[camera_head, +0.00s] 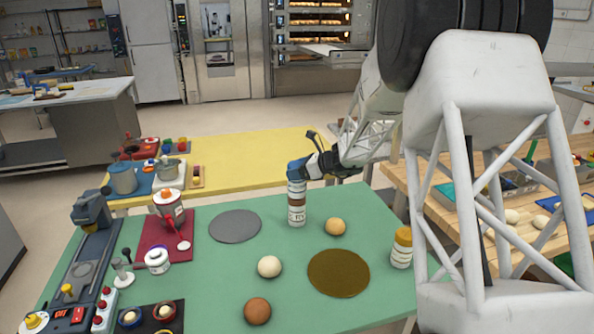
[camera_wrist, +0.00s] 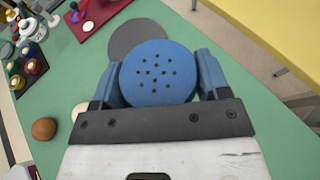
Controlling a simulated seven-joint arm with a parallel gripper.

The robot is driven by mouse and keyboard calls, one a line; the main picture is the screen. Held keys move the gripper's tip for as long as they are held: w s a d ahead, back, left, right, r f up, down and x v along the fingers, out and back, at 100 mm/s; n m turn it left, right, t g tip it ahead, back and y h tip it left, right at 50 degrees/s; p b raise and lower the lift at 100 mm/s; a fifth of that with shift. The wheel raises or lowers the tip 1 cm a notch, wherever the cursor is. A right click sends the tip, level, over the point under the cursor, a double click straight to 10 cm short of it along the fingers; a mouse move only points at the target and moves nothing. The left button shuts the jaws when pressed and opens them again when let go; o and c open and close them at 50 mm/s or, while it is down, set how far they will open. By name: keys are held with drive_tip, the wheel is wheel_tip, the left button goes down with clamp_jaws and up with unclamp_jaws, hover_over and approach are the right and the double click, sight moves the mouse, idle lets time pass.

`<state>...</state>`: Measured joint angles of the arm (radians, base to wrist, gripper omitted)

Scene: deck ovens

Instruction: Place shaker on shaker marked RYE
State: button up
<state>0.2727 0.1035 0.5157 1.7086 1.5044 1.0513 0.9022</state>
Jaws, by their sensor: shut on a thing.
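My gripper (camera_head: 308,168) is shut on a shaker with a blue perforated lid (camera_wrist: 158,72), one finger on each side of the lid. In the head view the blue-lidded shaker (camera_head: 297,184) is upright, with a white body. Directly below it, in one column, is a brown band that looks like the lid of a second white shaker (camera_head: 297,215) standing on the green table. Its dark label is too small to read surely. I see no gap between the two. The wrist view hides the lower shaker. Another shaker with a yellow lid (camera_head: 402,247) stands at the right.
A grey disc (camera_head: 235,226) lies left of the column, a brown disc (camera_head: 338,273) in front. Dough-like balls (camera_head: 269,266) are scattered on the green table (camera_head: 215,285). A coffee-machine-like device (camera_head: 90,240) and a red mat (camera_head: 155,242) with small items fill the left.

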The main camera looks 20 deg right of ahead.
drive_tip(key=shift+f, duration=0.15)
drive_tip(key=o, duration=1.1)
drive_tip(key=shift+d, duration=0.1)
drive_tip(key=v, duration=1.2)
drive_tip(key=shift+s, duration=0.1)
